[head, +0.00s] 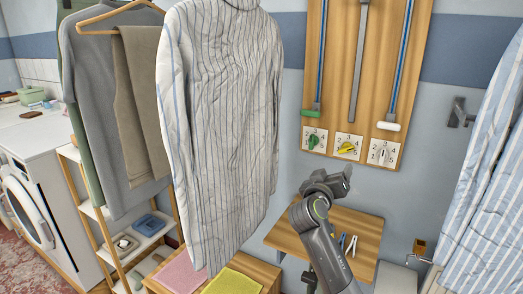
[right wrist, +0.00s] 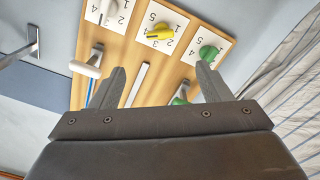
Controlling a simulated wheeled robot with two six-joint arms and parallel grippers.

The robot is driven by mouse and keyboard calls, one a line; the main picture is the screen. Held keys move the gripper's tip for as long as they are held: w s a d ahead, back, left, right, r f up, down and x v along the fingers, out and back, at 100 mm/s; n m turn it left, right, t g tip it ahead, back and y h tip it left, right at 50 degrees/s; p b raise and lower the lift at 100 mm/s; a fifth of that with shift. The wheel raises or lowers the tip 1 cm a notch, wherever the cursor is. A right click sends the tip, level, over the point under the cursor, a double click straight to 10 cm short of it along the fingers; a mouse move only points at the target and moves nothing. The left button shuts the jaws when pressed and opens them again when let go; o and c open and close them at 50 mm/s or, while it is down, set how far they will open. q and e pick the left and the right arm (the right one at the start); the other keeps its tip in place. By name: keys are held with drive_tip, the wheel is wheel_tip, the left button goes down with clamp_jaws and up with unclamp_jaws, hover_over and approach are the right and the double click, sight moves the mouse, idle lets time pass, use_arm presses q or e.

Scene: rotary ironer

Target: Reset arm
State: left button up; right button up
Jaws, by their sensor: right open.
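My right arm comes up from the bottom of the head view, and its right gripper (head: 346,174) is raised in front of the wall, below the wooden board (head: 338,90). In the right wrist view the two fingers of the right gripper (right wrist: 160,84) are spread apart with nothing between them. Behind them the board shows with a white knob (right wrist: 110,12), a yellow knob (right wrist: 158,33) and a green knob (right wrist: 208,52) on numbered plates. The gripper looks apart from the board. My left gripper is in neither view.
A striped shirt (head: 222,120) hangs left of my right arm, and blue striped cloth (head: 490,190) hangs at the right edge. A wooden table (head: 358,222) with small tools stands behind the arm. A wall hook (head: 460,112) is at right. A white washing machine (head: 35,190) stands far left.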

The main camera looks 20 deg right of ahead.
drive_tip(key=s+f+n+g+y, duration=0.1)
drive_tip(key=s+f+g+y, duration=0.15)
drive_tip(key=s+f, duration=0.65)
drive_tip(key=s+f+g+y, duration=0.1)
drive_tip(key=s+f+y, duration=0.35)
drive_tip(key=f, duration=0.75)
drive_tip(key=s+a+f+n+g+y, duration=0.1)
drive_tip(key=s+a+f+g+y, duration=0.25)
drive_tip(key=s, duration=1.05)
drive_tip(key=s+a+f+n+g+y, duration=0.15)
drive_tip(key=s+a+f, duration=0.4)
drive_tip(key=s, duration=0.85)
wheel_tip(320, 180, down, 22)
drive_tip(key=d+g+p, duration=0.1)
drive_tip(key=d+g, duration=0.1)
drive_tip(key=d, duration=0.1)
drive_tip(key=s+a+f+p, duration=0.1)
drive_tip(key=s+a+f, duration=0.1)
drive_tip(key=s+f, duration=1.2)
wheel_tip(320, 180, down, 2)
drive_tip(key=shift+s+f+m+g, duration=0.15)
drive_tip(key=shift+s+m+g, duration=0.2)
drive_tip(key=shift+m+g, duration=0.1)
